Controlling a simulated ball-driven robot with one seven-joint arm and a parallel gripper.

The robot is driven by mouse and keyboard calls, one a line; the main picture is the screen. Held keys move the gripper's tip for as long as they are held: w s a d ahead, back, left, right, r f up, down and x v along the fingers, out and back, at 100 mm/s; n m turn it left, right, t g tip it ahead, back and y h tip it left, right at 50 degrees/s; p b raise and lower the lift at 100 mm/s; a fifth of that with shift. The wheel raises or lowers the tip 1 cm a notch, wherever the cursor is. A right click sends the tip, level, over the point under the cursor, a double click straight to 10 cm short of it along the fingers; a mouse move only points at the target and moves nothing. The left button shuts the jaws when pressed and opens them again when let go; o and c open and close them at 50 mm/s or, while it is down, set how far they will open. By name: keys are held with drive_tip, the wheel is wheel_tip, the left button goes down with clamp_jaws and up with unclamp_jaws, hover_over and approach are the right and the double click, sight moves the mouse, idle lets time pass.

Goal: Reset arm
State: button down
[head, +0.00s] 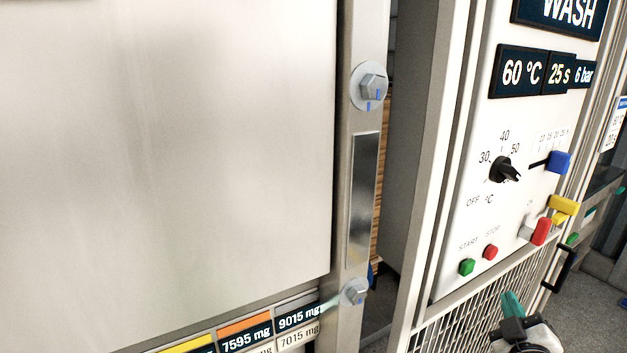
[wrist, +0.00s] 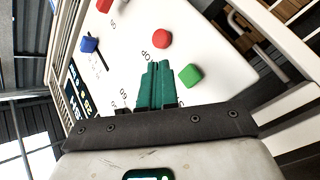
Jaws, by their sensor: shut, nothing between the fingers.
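My gripper (head: 512,305) shows at the bottom right of the head view, below the control panel (head: 470,215) of the washer. Its green fingers are shut together with nothing between them. In the wrist view my gripper (wrist: 157,68) points up toward the white panel (wrist: 125,45). The fingertips appear beside the red stop button (wrist: 162,39) and the green start button (wrist: 190,75) in that picture. I cannot tell the gap to the panel; no contact is evident.
The panel carries a black temperature knob (head: 503,170), a blue slider (head: 559,162), a red-handled switch (head: 541,231) and a yellow part (head: 563,205). A mesh grille (head: 455,320) lies below. A large pale metal panel (head: 170,150) fills the left, with weight labels (head: 245,335) under it.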

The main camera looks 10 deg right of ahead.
drive_tip(key=s+a+f+m+g+y, duration=0.25)
drive_tip(key=s+a+f+g, duration=0.35)
drive_tip(key=s+f, duration=0.4)
drive_tip(key=s+a+f+m+g+y, duration=0.25)
drive_tip(key=s+a+f+g, duration=0.35)
drive_tip(key=s+f, duration=0.45)
drive_tip(key=s+a+f+g+y, duration=0.1)
drive_tip(key=s+a, duration=0.4)
drive_tip(key=s, duration=0.5)
drive_tip(key=g+y, duration=0.1)
drive_tip(key=g, duration=0.1)
drive_tip(key=shift+s+a+f+g+y, duration=0.25)
drive_tip(key=shift+s+f+g+y, duration=0.05)
drive_tip(key=shift+s+f+y, duration=0.1)
